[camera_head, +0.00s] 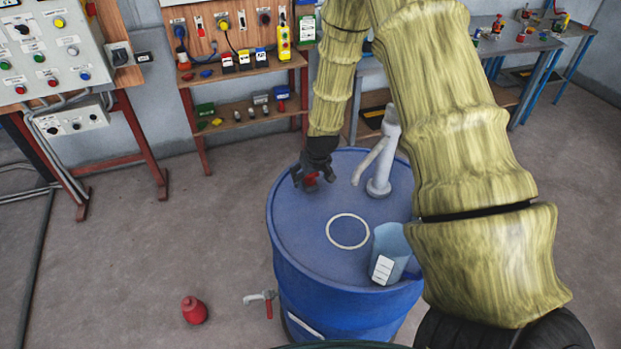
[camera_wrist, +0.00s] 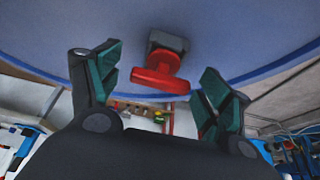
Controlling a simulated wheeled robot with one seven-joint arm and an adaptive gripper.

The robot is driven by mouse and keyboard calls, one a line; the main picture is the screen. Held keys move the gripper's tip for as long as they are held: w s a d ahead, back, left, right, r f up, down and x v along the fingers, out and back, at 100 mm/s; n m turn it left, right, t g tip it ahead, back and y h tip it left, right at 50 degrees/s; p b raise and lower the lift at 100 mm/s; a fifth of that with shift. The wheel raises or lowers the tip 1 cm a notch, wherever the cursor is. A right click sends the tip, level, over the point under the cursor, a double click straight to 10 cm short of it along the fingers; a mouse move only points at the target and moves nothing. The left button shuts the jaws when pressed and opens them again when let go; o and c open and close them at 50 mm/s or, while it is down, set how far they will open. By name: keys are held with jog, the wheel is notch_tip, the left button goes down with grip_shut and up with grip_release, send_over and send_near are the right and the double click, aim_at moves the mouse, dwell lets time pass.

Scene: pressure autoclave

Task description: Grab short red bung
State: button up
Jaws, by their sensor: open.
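The short red bung (camera_head: 311,179) is on top of the blue drum (camera_head: 295,226), near its far left edge. In the wrist view the bung (camera_wrist: 160,78) shows as a red cross-piece on a short grey body, between and beyond my gripper's fingers. My gripper (camera_head: 315,178) is over this part of the drum top and partly hides the bung in the head view. In the wrist view the green-padded fingers of my gripper (camera_wrist: 158,95) are spread wide, with visible gaps on both sides of the bung. Nothing is held.
A white hand pump (camera_head: 380,165) stands on the drum to the right of my gripper. A blue jug (camera_head: 392,250) and a pale ring (camera_head: 347,231) are on the nearer drum top. A red rounded object (camera_head: 193,310) is on the floor. A shelved panel (camera_head: 245,90) stands behind.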

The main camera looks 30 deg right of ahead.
jog(key=c, duration=1.1)
jog(key=shift+r, duration=0.1)
